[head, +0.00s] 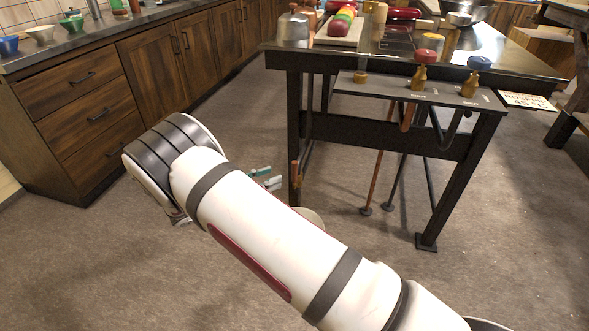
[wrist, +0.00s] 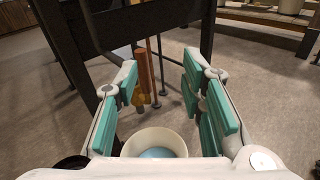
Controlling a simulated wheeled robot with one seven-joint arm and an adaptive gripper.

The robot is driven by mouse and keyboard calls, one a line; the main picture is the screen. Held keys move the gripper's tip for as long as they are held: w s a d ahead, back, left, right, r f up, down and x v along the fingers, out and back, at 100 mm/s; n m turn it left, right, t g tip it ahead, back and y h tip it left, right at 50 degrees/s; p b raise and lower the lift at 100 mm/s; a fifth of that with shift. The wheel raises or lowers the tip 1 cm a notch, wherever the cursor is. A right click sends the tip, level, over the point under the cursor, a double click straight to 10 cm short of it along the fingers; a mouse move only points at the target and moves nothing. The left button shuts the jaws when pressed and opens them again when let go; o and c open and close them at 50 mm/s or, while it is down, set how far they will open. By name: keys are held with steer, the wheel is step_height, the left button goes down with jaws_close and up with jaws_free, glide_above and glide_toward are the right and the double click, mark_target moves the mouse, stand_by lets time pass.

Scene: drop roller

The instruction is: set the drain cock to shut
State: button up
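My gripper (wrist: 162,78) is open, its teal pads wide apart, and the space between them looks empty. In the head view its fingertips (head: 268,178) show just past my arm, left of the dark table's front leg. In the wrist view a copper-coloured upright piece (wrist: 145,72) with a brass-yellow part (wrist: 137,97) low on it lies ahead, near the left finger. This looks like the drain cock, partly hidden by that finger. In the head view a small orange-brown piece (head: 296,174) shows beside the table leg. I cannot tell the cock's setting.
A pale bucket (wrist: 155,142) with blue inside stands below my gripper. The dark table (head: 380,124) carries a shelf with a red-knobbed valve (head: 420,72) and a blue-knobbed valve (head: 475,75). Wooden cabinets (head: 150,70) stand at left. Open floor lies between.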

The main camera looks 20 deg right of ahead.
mark_target(295, 180)
step_height(295, 180, down, 4)
steer(key=w+a+n+t, duration=0.1)
steer(key=a+n+t, duration=0.1)
steer(key=b+x, duration=0.2)
steer(key=x, duration=1.1)
steer(key=shift+w+d+b, duration=0.1)
steer(key=shift+w+b, duration=0.05)
steer(key=shift+b, duration=0.25)
jaws_close()
